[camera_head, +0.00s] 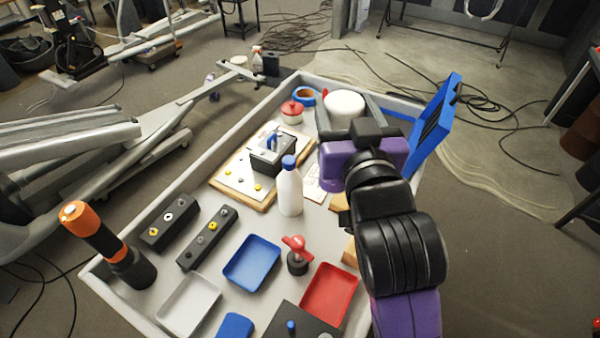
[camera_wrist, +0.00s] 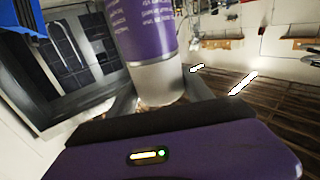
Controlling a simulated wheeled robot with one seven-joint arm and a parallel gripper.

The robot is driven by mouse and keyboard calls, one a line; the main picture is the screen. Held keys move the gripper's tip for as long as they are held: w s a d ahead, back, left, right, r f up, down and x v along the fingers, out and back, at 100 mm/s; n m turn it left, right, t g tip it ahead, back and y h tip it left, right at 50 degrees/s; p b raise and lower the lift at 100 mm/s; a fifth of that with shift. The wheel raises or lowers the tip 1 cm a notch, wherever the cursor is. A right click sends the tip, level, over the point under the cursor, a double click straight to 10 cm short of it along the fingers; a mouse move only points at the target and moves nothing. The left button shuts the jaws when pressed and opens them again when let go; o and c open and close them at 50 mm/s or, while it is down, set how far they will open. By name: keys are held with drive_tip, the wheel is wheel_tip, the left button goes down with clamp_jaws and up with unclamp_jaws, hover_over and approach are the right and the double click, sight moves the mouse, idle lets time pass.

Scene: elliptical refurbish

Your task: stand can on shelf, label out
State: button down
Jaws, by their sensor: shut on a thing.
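My gripper (camera_head: 348,112) reaches over the far end of the grey workbench, its purple body hiding part of what lies below. In the wrist view the gripper (camera_wrist: 160,92) has its two grey fingers closed on the near end of a can (camera_wrist: 145,28). The can has a purple label with pale print and a pale band at the held end; its far end is out of frame. In the head view a white round shape (camera_head: 345,102) shows between the fingers; I cannot tell whether it is the can. No shelf can be clearly identified.
The workbench (camera_head: 213,285) holds a white bottle (camera_head: 289,190), a blue tray (camera_head: 251,263), a red tray (camera_head: 330,293) and an orange-topped flashlight (camera_head: 95,230). A blue upright rack (camera_head: 436,122) stands at the bench's right edge. Cables lie on the floor beyond.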

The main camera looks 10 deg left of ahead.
drive_tip(key=shift+w+a, duration=0.1)
drive_tip(key=shift+w, duration=0.25)
drive_tip(key=f, duration=1.5)
drive_tip(key=shift+w+f, duration=0.15)
drive_tip(key=shift+w, duration=0.05)
drive_tip(key=shift+f+b, duration=0.5)
drive_tip(key=shift+f, duration=1.75)
drive_tip(key=shift+f, duration=0.2)
drive_tip(key=shift+c, duration=2.1)
unclamp_jaws()
